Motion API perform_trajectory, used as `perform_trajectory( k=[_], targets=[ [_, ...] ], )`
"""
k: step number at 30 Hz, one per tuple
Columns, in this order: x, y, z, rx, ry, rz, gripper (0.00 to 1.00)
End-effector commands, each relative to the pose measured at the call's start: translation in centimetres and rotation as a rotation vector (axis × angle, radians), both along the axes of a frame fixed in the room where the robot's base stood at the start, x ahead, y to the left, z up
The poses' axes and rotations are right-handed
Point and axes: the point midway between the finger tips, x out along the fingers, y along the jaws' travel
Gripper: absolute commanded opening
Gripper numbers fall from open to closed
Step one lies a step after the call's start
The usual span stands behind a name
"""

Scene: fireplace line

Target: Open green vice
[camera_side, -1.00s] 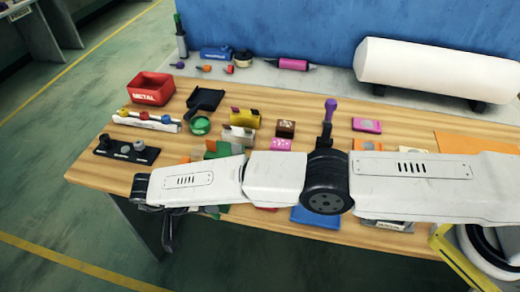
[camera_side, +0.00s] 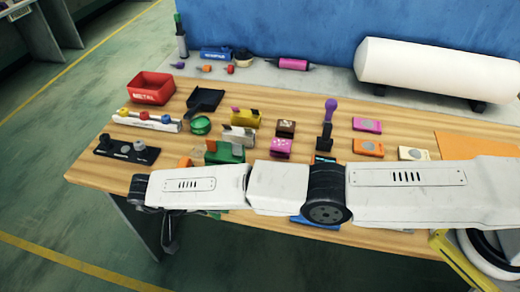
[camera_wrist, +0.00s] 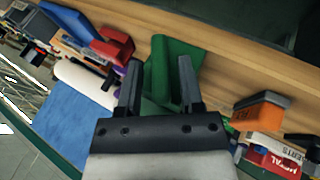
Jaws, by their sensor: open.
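In the side view, a green vice (camera_side: 226,153) with grey jaw parts stands on the table just behind my arm. The arm hides its lower front. In the wrist view, a green block-like object (camera_wrist: 172,68) lies between and beyond my gripper's fingers. I cannot tell whether it is that vice. My gripper (camera_wrist: 158,75) is open, its two dark fingers apart with nothing clamped. In the side view, its dark end (camera_side: 170,238) hangs near the table's front left edge.
The wrist view shows a red object (camera_wrist: 114,44), a blue one (camera_wrist: 68,20) and an orange one (camera_wrist: 262,108) beside the green object. In the side view, a yellow vice-like object (camera_side: 246,117) and a white one (camera_side: 238,134) stand behind the green vice. Floor lies beyond the table's edge.

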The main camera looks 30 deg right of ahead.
Motion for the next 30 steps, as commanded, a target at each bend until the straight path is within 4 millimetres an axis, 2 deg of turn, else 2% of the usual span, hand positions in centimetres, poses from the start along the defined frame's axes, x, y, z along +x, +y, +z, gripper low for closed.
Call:
perform_trajectory(
  k=[12,30],
  targets=[
    [-1.6,1.4,0.0,-0.001,0.001,0.000,0.48],
    [-1.1,0.9,-0.1,-0.001,0.002,-0.001,0.48]
  ],
)
